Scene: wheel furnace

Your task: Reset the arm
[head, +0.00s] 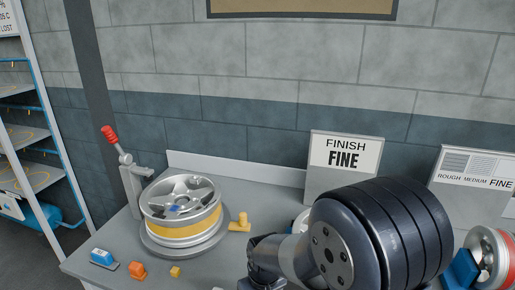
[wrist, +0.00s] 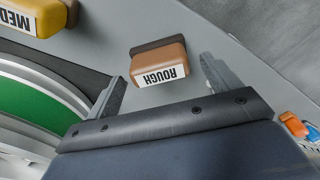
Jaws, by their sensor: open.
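My gripper (wrist: 163,84) shows in the wrist view with its two grey fingers wide apart and nothing held between them. A brown block labelled ROUGH (wrist: 158,65) lies on the grey surface beyond the gap between the fingers, apart from them as far as I can tell. In the head view my dark arm (head: 385,235) fills the lower right, and the gripper's fingers cannot be made out there.
A wheel (head: 180,208) with a yellow band sits on a round stand on the bench, beside a red-handled clamp (head: 118,150). A FINISH FINE sign (head: 343,160) stands behind my arm.

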